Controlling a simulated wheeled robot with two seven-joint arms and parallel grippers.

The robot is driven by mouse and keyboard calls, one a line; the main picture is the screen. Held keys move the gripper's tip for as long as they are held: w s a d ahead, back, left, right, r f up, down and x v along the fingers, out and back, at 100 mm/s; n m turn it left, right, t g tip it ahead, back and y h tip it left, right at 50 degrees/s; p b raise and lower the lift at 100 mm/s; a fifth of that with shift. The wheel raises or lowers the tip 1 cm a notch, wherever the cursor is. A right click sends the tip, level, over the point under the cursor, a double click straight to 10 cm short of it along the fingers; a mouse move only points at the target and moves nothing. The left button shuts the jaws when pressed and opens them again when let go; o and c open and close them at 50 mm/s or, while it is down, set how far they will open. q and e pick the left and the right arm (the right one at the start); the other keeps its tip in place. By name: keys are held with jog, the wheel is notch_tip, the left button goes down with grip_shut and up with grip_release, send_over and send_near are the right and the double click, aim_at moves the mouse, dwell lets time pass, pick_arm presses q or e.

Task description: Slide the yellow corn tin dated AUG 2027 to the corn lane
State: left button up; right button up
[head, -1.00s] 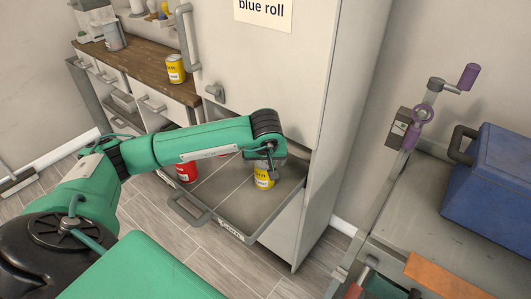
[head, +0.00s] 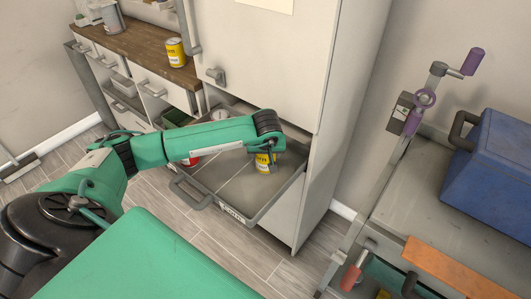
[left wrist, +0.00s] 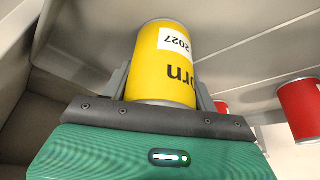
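The yellow corn tin (head: 263,163) stands upright in the right part of the pulled-out grey tray (head: 262,208). In the left wrist view the yellow tin (left wrist: 161,80) shows "2027" and part of the word "corn"; the month is hidden. My left gripper (head: 272,150) is low over the tray, with one finger on each side of this tin. In the left wrist view the fingers (left wrist: 161,92) lie close along its sides with no clear gap; I cannot tell whether they press on it. My right gripper is not in view.
A red tin (head: 191,161) stands farther left in the tray, partly behind my arm; red tins also show in the left wrist view (left wrist: 301,108). Thin dividers split the tray. Another yellow tin (head: 176,53) stands on the wooden counter. A blue case (head: 495,185) sits right.

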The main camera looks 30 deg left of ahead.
aim_at(258, 161)
pick_arm(q)
jog(key=c, duration=0.6)
jog(key=shift+s, duration=0.25)
jog(key=shift+s+a, duration=0.15)
jog(key=shift+s, duration=1.55)
jog(key=shift+s+a+p, duration=0.15)
jog(key=shift+s+p, duration=0.15)
jog(key=shift+s, duration=1.65)
jog(key=shift+s+a+b, duration=0.15)
jog(key=shift+s+b, duration=0.05)
jog(key=shift+s, duration=1.35)
jog(key=shift+s+a+b, duration=0.1)
jog(key=shift+s+b, duration=0.05)
jog(key=shift+s, duration=1.4)
jog(key=o, duration=1.4)
